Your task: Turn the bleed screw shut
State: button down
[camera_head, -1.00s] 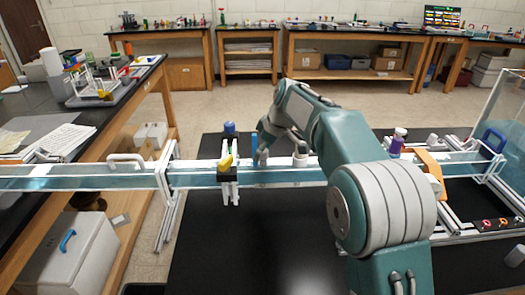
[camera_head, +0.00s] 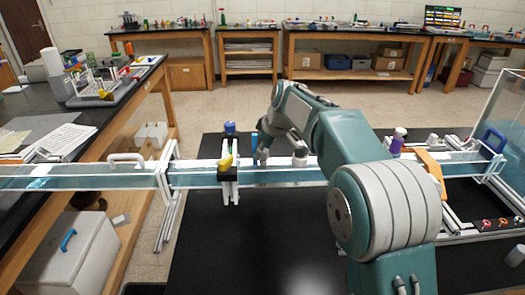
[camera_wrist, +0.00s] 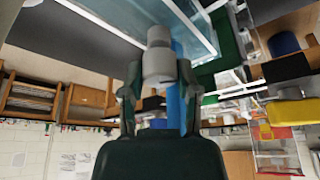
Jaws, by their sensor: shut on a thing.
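In the wrist view, my gripper (camera_wrist: 160,78) has its two fingers closed around the sides of a pale grey stepped cylindrical piece, which I take as the bleed screw (camera_wrist: 159,58). A blue upright (camera_wrist: 178,95) stands close behind it. In the head view, my gripper (camera_head: 264,153) reaches down at the long clear channel (camera_head: 110,176), beside the blue upright (camera_head: 254,141). My wrist hides most of the held piece there, and its turn angle cannot be read.
A short pale cylinder (camera_head: 300,157) stands just right of my gripper. A purple bottle (camera_head: 397,143) and an orange strap (camera_head: 432,167) are to the right.

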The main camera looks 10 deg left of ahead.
jog(key=m+t, duration=0.1)
jog(key=m, duration=0.2)
jog(key=m+h, duration=0.1)
jog(key=m, duration=0.2)
jog(key=shift+f+t+h, duration=0.1)
jog(key=shift+t+h, duration=0.2)
jog(key=shift+t, duration=0.1)
jog(key=m+h, duration=0.1)
jog(key=m, duration=0.2)
jog(key=m+h, duration=0.1)
jog(key=m, duration=0.2)
jog(key=shift+m+t, duration=0.3)
jog(key=shift+t, duration=0.1)
jog(key=shift+c, duration=1.7)
grip_release()
jog(key=shift+a, duration=0.1)
jog(key=v, duration=1.1)
jog(key=shift+a+r, duration=0.25)
jog(key=shift+r, duration=0.15)
